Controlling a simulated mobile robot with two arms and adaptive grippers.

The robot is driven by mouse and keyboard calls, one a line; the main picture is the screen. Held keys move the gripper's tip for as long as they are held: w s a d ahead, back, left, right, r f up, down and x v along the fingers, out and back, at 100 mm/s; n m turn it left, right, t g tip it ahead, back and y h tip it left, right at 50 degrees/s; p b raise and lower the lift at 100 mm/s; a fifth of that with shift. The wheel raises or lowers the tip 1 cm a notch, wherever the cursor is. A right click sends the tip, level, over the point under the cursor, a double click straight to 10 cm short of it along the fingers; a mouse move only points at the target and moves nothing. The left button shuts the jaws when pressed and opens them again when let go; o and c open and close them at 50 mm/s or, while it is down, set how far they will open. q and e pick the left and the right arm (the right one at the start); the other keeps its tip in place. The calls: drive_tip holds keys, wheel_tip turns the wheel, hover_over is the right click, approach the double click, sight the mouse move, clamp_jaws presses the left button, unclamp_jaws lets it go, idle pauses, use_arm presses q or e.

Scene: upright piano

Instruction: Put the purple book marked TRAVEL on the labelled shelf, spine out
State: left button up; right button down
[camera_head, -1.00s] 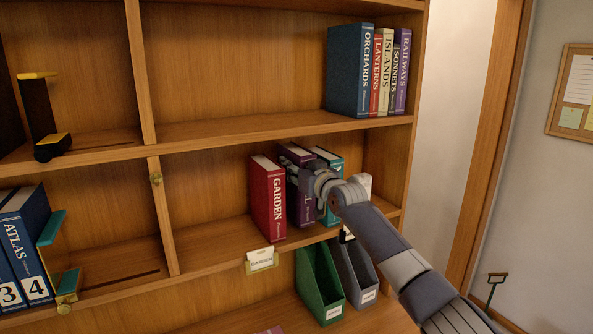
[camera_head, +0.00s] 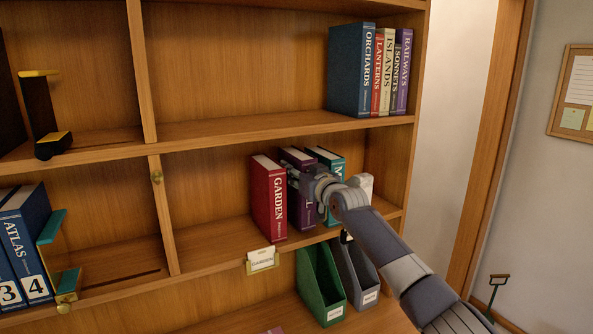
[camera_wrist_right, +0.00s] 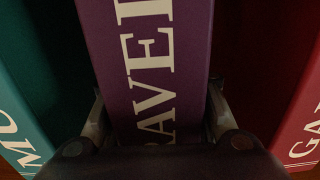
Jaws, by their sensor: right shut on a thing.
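The purple book (camera_head: 302,215) stands upright on the middle shelf, spine facing out, between a red GARDEN book (camera_head: 270,200) on its left and a teal book (camera_head: 335,170) on its right. My right gripper (camera_head: 300,181) is shut on the purple book at its spine side. In the right wrist view the purple spine (camera_wrist_right: 145,65) with part of the word TRAVEL fills the middle, one finger on each side; the gripper there (camera_wrist_right: 156,105) hides the lower spine. The shelf's front edge carries a card (camera_head: 262,259) that appears to read GARDEN. Whether the book's bottom touches the shelf is hard to tell.
Green (camera_head: 320,288) and grey (camera_head: 358,275) file holders stand below the shelf. Blue ATLAS volumes (camera_head: 22,250) and a teal-and-brass bookend (camera_head: 66,280) are at the left. More books (camera_head: 350,70) stand on the upper shelf. The shelf left of GARDEN is empty.

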drive_tip(key=shift+f+b, duration=0.3)
drive_tip(key=c, duration=1)
unclamp_jaws()
drive_tip(key=shift+o, duration=0.3)
drive_tip(key=shift+s, duration=0.15)
